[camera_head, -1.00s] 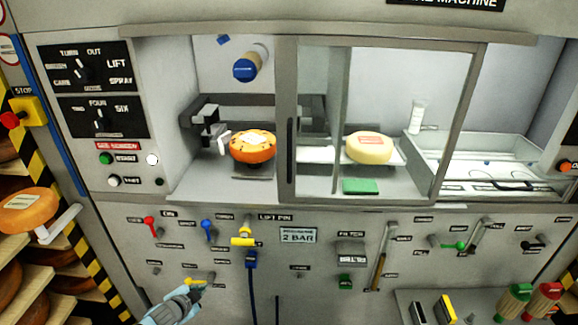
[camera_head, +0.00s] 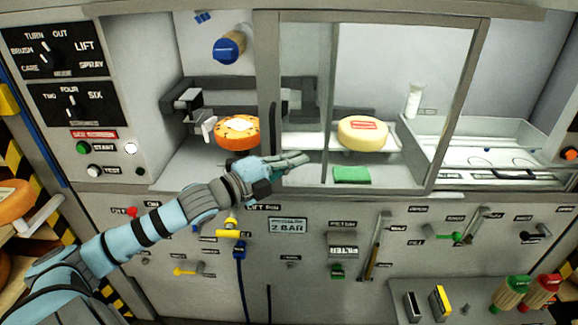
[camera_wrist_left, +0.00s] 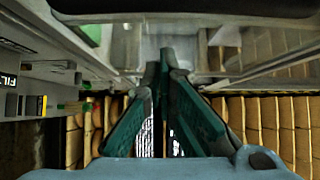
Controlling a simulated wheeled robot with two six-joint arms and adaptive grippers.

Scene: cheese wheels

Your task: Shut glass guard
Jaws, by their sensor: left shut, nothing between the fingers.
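The glass guard (camera_head: 268,70) is a grey-framed clear sliding panel on the machine front. It covers the middle of the chamber, in front of the pale yellow cheese wheel (camera_head: 362,131). The left part of the chamber is uncovered, and the orange cheese wheel (camera_head: 238,130) shows there. A dark upright handle (camera_head: 273,122) is on the guard's left post. My left gripper (camera_head: 303,160) is shut and empty, in front of the guard's lower left, just right of the post; I cannot tell whether it touches. Its closed fingers (camera_wrist_left: 165,62) also show in the left wrist view. My right gripper is out of view.
A control panel (camera_head: 98,100) with knobs is left of the opening. Levers and valves line the panel below, including a yellow tap (camera_head: 230,232). A green block (camera_head: 352,174) lies behind the glass. A clear tray (camera_head: 425,150) is at the right.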

